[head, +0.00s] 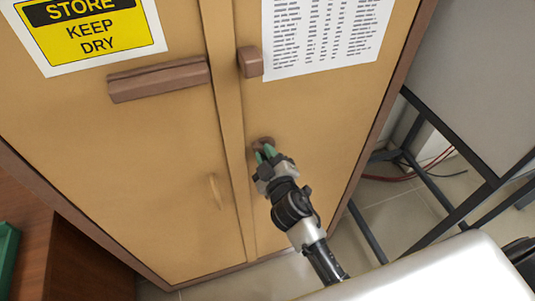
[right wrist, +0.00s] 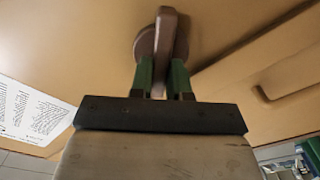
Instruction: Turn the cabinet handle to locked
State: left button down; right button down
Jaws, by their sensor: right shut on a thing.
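The tan cabinet (head: 120,155) stands in front of me, with two doors. A small brown turning handle (head: 262,142) sits on the right door, below the middle and near the seam. My right gripper (head: 265,153) reaches it from below, with its green fingers closed on it. In the right wrist view the handle (right wrist: 166,35) is a brown lever on a round base, running down between the two fingers (right wrist: 162,75). Its lower end is partly hidden by the gripper. No lock marking shows near it. My left gripper is not in view.
A brown horizontal bar (head: 158,79) and a brown block (head: 250,62) stick out from the cabinet above the gripper. A dark metal frame (head: 440,178) stands at the right, with red cables (head: 415,177) on the tiled floor. A brown wooden piece (head: 60,235) is at lower left.

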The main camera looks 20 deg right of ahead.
jog(key=shift+a+f+n, duration=0.1)
jog(key=shift+f+n, duration=0.1)
jog(key=shift+n, duration=2.2)
jog(key=shift+a+f+n, duration=0.1)
jog(key=shift+f+n, duration=0.1)
jog(key=shift+n, duration=2.2)
jog(key=c, duration=1.1)
grip_release()
jog(key=shift+s, duration=0.1)
jog(key=s+b, duration=0.1)
jog(key=s, duration=0.4)
jog(key=s+b, duration=0.2)
jog(key=s, duration=0.3)
jog(key=shift+s+d, duration=0.2)
jog(key=shift+s, duration=0.1)
